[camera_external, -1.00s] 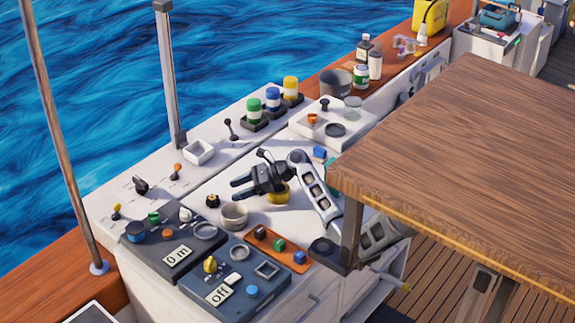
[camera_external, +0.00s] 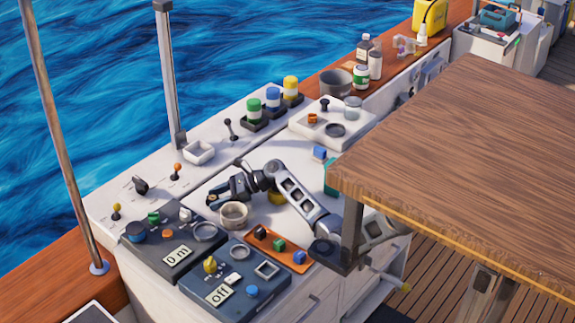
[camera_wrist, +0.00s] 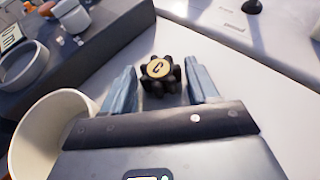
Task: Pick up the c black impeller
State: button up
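The black impeller (camera_wrist: 160,76) is a small dark lobed wheel with a tan cap marked "c". It lies on the white worktop in the wrist view. My gripper (camera_wrist: 162,80) is open, with one blue-grey finger on each side of the impeller and a small gap showing on both sides. There the impeller is hard to tell apart from the dark fingers.
A beige cup (camera_wrist: 52,132) stands close on the left of my gripper; it also shows in the external view (camera_external: 234,215). Dark control boxes (camera_external: 172,240) lie in front. A tray with coloured blocks (camera_external: 278,250) is to the right. The worktop beyond the impeller is clear.

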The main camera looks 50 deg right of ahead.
jog(key=c, duration=0.7)
jog(key=shift+c, duration=0.2)
